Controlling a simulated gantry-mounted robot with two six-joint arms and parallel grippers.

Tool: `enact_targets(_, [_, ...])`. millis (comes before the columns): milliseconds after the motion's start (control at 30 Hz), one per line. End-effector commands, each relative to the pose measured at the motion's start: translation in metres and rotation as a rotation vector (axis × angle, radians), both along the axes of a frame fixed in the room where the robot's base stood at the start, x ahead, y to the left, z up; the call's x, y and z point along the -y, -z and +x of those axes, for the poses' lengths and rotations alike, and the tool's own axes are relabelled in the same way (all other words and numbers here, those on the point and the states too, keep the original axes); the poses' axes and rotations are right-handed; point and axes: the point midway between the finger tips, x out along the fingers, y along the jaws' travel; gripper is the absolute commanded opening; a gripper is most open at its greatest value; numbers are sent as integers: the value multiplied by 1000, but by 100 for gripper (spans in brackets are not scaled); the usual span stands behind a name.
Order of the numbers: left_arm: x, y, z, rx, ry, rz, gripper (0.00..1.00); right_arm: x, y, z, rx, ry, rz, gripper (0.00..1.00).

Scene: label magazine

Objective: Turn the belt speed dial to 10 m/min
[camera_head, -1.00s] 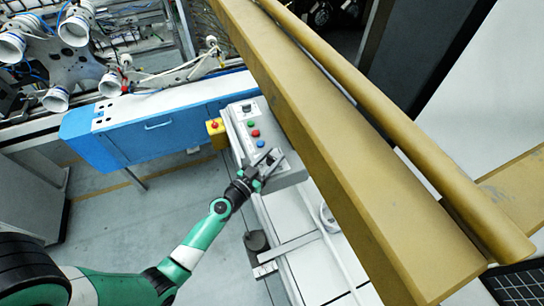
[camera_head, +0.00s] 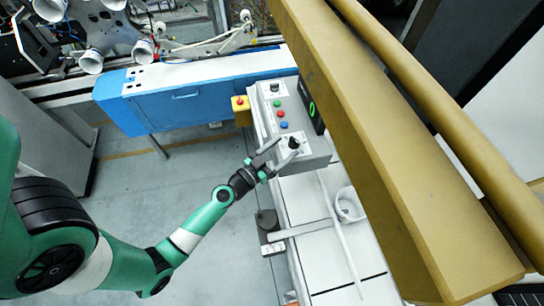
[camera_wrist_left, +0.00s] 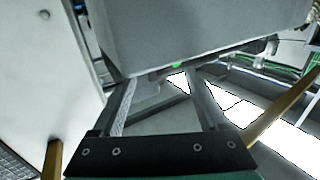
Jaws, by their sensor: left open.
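A grey control box (camera_head: 312,152) has a black dial (camera_head: 294,143) with a pale scale on its near end. A second dark knob (camera_head: 275,88) sits at its far end; I cannot read which label belongs to which. A dark display (camera_head: 312,106) beside the panel shows a green digit that looks like 0. My left gripper (camera_head: 276,157) is open and empty, just left of and below the near dial, apart from it. In the left wrist view the open fingers (camera_wrist_left: 160,82) point toward the grey box body (camera_wrist_left: 190,35); no dial shows there. My right gripper is not in view.
Green, red and blue buttons (camera_head: 281,113) sit between the two knobs. A yellow box with a red button (camera_head: 240,103) stands left of the panel. A large tan beam (camera_head: 400,150) runs close along the right. Open floor (camera_head: 200,170) lies to the left.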

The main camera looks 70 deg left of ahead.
Motion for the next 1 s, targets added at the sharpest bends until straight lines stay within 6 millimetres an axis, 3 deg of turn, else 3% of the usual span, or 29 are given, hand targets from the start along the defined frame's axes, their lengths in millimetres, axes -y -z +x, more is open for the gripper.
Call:
enact_targets(100, [10, 5, -28, -2, -2, -1, 78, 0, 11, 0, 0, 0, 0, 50])
enact_targets(300, [20, 3, -57, 0, -2, -1, 78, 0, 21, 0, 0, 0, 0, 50])
enact_targets(1000, [23, 0, -61, 0, 0, -1, 78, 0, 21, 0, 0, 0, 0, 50])
